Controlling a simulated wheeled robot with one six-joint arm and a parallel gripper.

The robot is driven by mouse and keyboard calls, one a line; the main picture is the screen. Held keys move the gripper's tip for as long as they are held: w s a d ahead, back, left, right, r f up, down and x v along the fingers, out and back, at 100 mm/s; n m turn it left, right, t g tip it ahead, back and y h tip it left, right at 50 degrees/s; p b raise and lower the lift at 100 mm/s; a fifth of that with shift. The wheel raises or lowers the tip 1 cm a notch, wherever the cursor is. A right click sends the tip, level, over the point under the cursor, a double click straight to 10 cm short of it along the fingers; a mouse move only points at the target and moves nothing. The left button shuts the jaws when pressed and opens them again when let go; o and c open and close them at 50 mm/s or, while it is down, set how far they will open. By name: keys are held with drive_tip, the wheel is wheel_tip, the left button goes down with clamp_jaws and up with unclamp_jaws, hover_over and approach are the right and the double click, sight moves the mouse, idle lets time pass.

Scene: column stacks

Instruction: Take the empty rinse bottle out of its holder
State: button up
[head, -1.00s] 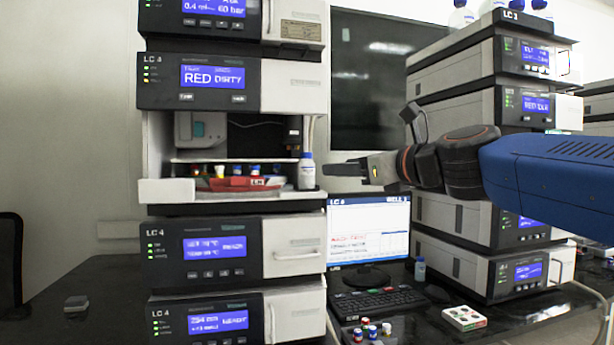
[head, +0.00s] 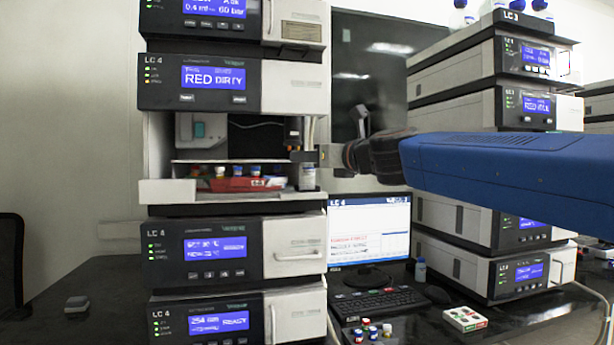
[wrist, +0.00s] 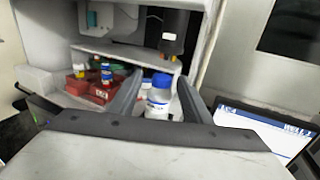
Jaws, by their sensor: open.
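The rinse bottle (head: 307,177), white with a blue cap, stands at the right end of the open autosampler bay of the LC 4 stack. In the wrist view the bottle (wrist: 158,100) stands upright between the two fingers of my gripper (wrist: 160,92), which is open. In the head view my gripper (head: 308,156) is level with the top of the bottle and covers its cap. Whether the fingers touch the bottle cannot be told. The holder around its base is hidden, and its fill level cannot be made out.
A red tray (head: 240,184) with several capped vials lies left of the bottle in the bay. A dark needle unit (wrist: 174,32) hangs above and behind the bottle. A monitor (head: 368,232) stands to the lower right.

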drive_tip(key=shift+x, duration=2.85)
drive_tip(key=shift+d+f, duration=0.1)
drive_tip(key=c, duration=1.1)
